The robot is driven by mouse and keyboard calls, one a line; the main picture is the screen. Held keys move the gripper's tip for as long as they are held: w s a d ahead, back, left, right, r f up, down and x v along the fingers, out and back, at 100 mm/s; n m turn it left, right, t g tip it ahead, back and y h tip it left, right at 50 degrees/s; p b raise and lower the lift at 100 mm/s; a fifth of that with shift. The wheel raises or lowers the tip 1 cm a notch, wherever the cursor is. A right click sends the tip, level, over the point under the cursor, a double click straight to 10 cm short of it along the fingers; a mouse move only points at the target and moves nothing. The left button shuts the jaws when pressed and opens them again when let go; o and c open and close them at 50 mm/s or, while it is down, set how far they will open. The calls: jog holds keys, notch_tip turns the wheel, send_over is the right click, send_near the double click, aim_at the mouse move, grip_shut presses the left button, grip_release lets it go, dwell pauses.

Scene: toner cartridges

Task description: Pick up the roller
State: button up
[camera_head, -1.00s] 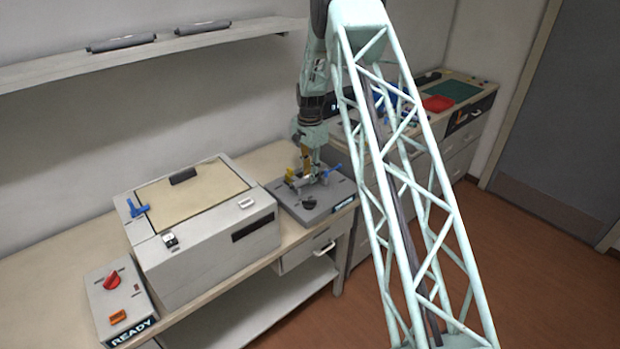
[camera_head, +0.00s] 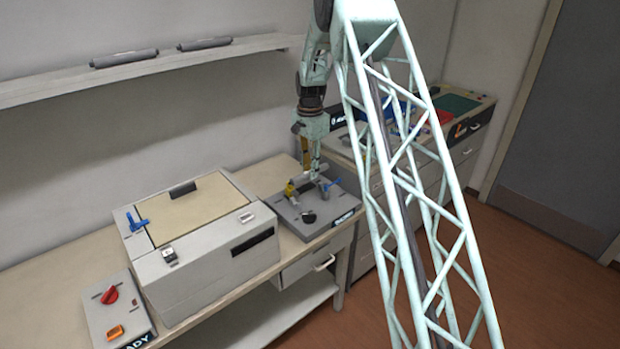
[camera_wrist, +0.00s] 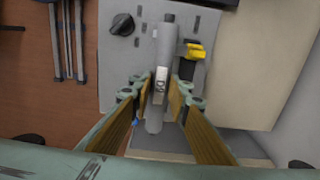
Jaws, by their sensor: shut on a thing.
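The roller is a grey cylinder. In the wrist view the roller (camera_wrist: 166,45) runs lengthwise between my fingers, with a small pale metal part near its middle. My gripper (camera_wrist: 161,88) is shut on the roller. In the head view my gripper (camera_head: 312,168) holds the roller just above the grey fixture (camera_head: 322,222) on the bench. The roller is small there and partly hidden by the fingers. The fixture has a black knob (camera_head: 309,217), a yellow clamp (camera_head: 290,188) and a blue-handled clamp (camera_head: 331,184).
A white box with a tan lid (camera_head: 195,210) stands left of the fixture. A control box with a red knob (camera_head: 110,295) is at the front left. Two dark rollers lie on the wall shelf (camera_head: 150,68). My lattice column blocks part of the right side.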

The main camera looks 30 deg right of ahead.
jog(key=shift+r, duration=0.6)
jog(key=shift+a, duration=0.1)
jog(key=shift+s+a+r+n, duration=0.15)
jog(key=shift+a+r+n, duration=0.15)
jog(key=shift+a, duration=0.25)
jog(key=s+a+r+n+b, duration=0.2)
jog(key=s+a+n, duration=0.3)
jog(key=a, duration=0.3)
jog(key=s+a+r+n+b, duration=0.2)
jog(key=s+a+r+n, duration=0.3)
jog(key=a, duration=0.3)
jog(key=s+a+r+n+b, duration=0.3)
jog(key=s+a, duration=0.3)
jog(key=a, duration=0.2)
jog(key=shift+s+a+r+n, duration=0.2)
jog(key=shift+a+r+n, duration=0.25)
jog(key=shift+n, duration=0.45)
